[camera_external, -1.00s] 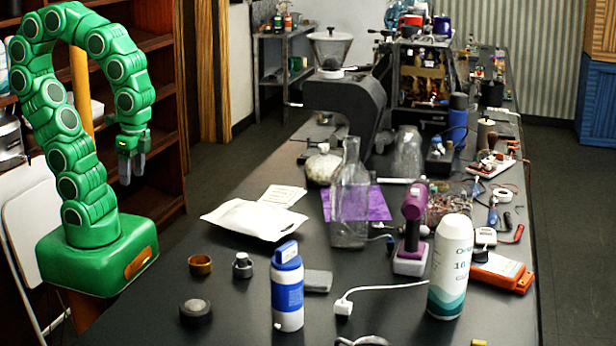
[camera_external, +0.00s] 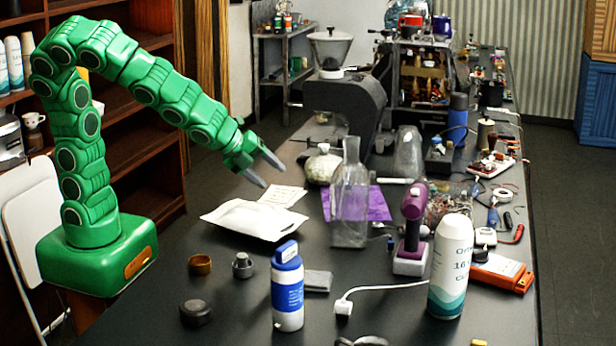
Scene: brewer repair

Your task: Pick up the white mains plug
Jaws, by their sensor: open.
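The white mains plug (camera_external: 343,308) lies on the dark bench near the front, between the blue-and-white bottle and the tall white-and-teal can. Its white cable (camera_external: 385,287) runs from it to the right and passes behind the can. My gripper (camera_external: 267,173) is open and empty, in the air above and behind the white pouch. It is up and to the left of the plug in the picture, well apart from it. Its two grey fingers point down and to the right.
A blue-and-white bottle (camera_external: 287,295) stands left of the plug, and a white-and-teal can (camera_external: 452,270) right of it. A clear glass bottle (camera_external: 350,205) and a purple tool (camera_external: 412,225) stand behind. A white pouch (camera_external: 252,219) lies below my gripper. A grey block (camera_external: 317,281) lies near the plug.

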